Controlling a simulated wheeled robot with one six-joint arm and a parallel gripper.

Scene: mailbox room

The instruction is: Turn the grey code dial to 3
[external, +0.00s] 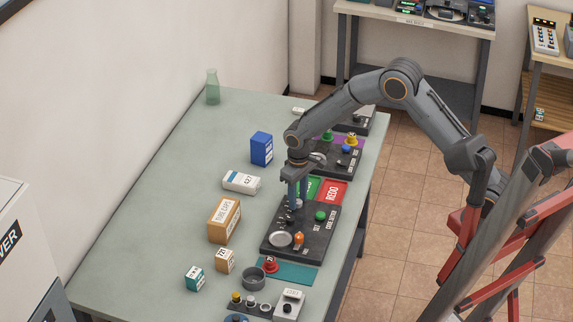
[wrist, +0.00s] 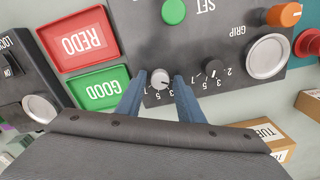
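The grey code dial (wrist: 160,79) is a small pale knob on the black panel (wrist: 225,20), with a dark mark and digits around it in the wrist view. The digit its mark points at is too small to read surely. My gripper (wrist: 161,76) has one finger on each side of the dial, pointing at the panel, with narrow gaps seeming to show between fingers and dial. In the external view my gripper (external: 298,202) reaches down to the far end of the panel (external: 276,251); its fingers partly hide the dial there.
A black dial (wrist: 213,68) sits close beside the right finger. A green button (wrist: 174,11), an orange knob (wrist: 284,15) and a silver disc (wrist: 265,56) share the panel. The green GOOD tray (wrist: 100,88) and red REDO tray (wrist: 78,39) lie left of it. Boxes (external: 225,219) stand on the table.

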